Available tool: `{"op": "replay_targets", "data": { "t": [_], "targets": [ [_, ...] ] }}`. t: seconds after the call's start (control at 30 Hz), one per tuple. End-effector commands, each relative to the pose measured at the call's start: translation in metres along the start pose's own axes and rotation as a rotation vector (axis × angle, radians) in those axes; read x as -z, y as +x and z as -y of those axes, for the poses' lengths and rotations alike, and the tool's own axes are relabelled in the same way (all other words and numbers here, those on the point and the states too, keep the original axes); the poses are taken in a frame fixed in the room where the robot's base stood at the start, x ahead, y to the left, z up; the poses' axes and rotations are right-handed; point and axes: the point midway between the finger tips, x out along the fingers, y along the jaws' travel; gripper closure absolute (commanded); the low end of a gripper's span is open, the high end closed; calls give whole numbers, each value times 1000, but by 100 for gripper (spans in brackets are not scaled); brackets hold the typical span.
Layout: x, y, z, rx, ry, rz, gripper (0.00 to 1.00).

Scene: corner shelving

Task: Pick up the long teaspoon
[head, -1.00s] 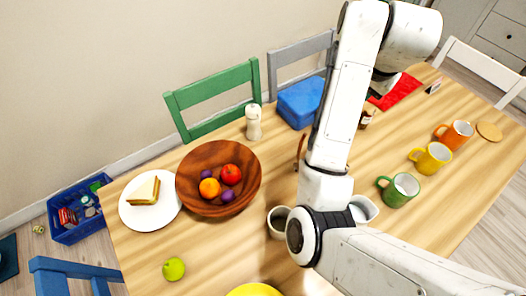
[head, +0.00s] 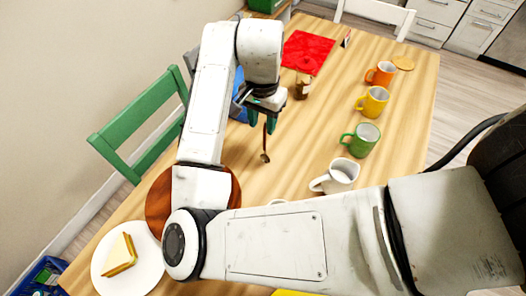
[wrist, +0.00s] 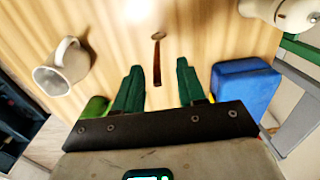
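The long teaspoon (head: 265,146) has a thin brown handle and a small bowl end. It is on the wooden table just below my gripper (head: 266,116) in the head view. In the wrist view the teaspoon (wrist: 157,60) points its bowl away from me, and its handle end appears in the gap between the fingertips. My gripper (wrist: 156,75) has two dark green fingers, spread wide with nothing held. I cannot tell how far the fingers are above the handle. The upper handle is partly hidden by a finger in the head view.
A small brown bottle (head: 302,88) stands beyond the gripper. A blue box (wrist: 245,88) is on the right in the wrist view.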

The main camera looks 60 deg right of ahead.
Motion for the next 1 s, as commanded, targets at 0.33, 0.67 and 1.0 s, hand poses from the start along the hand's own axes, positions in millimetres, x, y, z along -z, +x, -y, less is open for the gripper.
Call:
{"op": "replay_targets", "data": {
  "t": [0.33, 0.67, 1.0],
  "targets": [
    [2, 34, -4, -2, -2, 1, 60],
    [3, 57, -3, 1, 0, 0, 60],
    [3, 57, -3, 1, 0, 0, 80]
  ]
}}
